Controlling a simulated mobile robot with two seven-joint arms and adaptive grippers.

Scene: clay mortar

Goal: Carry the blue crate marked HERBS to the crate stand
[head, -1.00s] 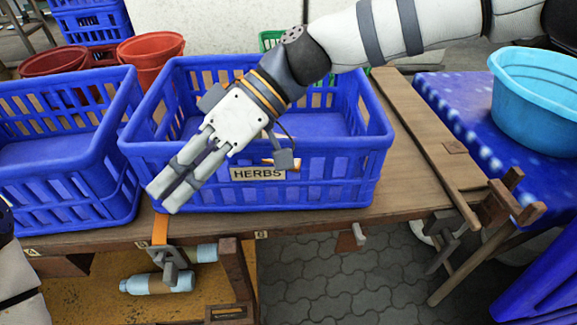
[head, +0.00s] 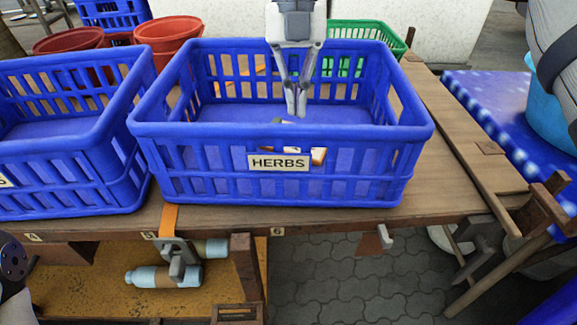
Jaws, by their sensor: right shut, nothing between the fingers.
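The blue crate marked HERBS (head: 410,158) stands upright on a wooden bench, with its label (head: 278,162) on the near wall. A small light and orange-brown thing (head: 318,156) shows through its near slots; I cannot tell what it is. My right gripper (head: 296,112) points down over the crate's opening. Its fingers are shut together and empty, seen against the far wall and inside floor. I cannot tell how deep the tips reach. My left gripper is out of view. I cannot tell which thing is the crate stand.
Another blue crate (head: 80,160) stands close on the left. A green crate (head: 390,38) and red-brown pots (head: 168,34) are behind. The bench (head: 470,180) is bare to the right. A blue-covered table (head: 500,95) holds a light-blue basin (head: 550,115). Bottles (head: 160,277) lie below.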

